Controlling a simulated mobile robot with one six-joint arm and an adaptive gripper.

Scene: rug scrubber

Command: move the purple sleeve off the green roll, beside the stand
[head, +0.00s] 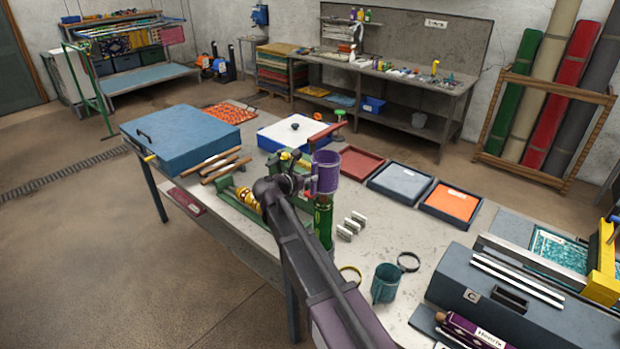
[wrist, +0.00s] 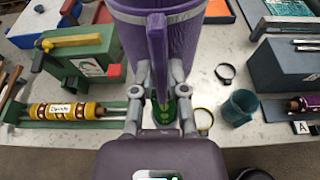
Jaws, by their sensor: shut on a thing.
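The purple sleeve (head: 328,171) is an upright cup-like tube with a handle. The green roll (head: 323,224) stands upright directly below it, and its top end meets the sleeve's lower edge in the head view. I cannot tell whether the roll's top is still inside the sleeve. My gripper (wrist: 160,78) is shut on the sleeve's handle, with a finger on each side. In the wrist view, the sleeve (wrist: 187,30) fills the top middle, and part of the green roll (wrist: 166,112) shows between my fingers. The roll's stand is not clearly visible; my arm hides the area near its foot.
A teal mug (head: 385,283), a black ring (head: 408,262) and a yellow ring (head: 350,275) lie right of the roll. Small grey blocks (head: 350,227) are close by. A green machine with a yellow roll (wrist: 65,111) is left. A blue-grey toolbox (head: 490,300) stands at right.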

